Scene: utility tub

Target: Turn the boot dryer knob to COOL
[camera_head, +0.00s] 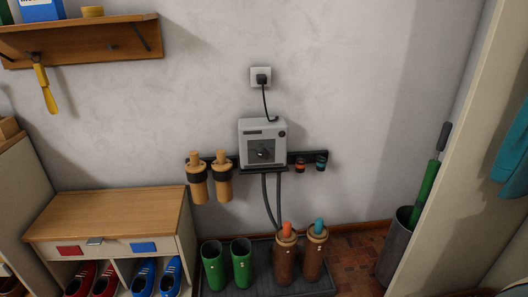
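The boot dryer (262,142) is a light grey box on the wall in the middle of the head view, on a dark rail. Two dark hoses (270,197) run down from the box towards the brown boots (300,256). Neither of my grippers is in view.
A wooden bench (110,214) with shoes stands at lower left. Green boots (227,266) and the brown boots stand on a dark tray (258,286) below the dryer. A shelf (82,38) hangs upper left. A grey bin (395,247) stands right.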

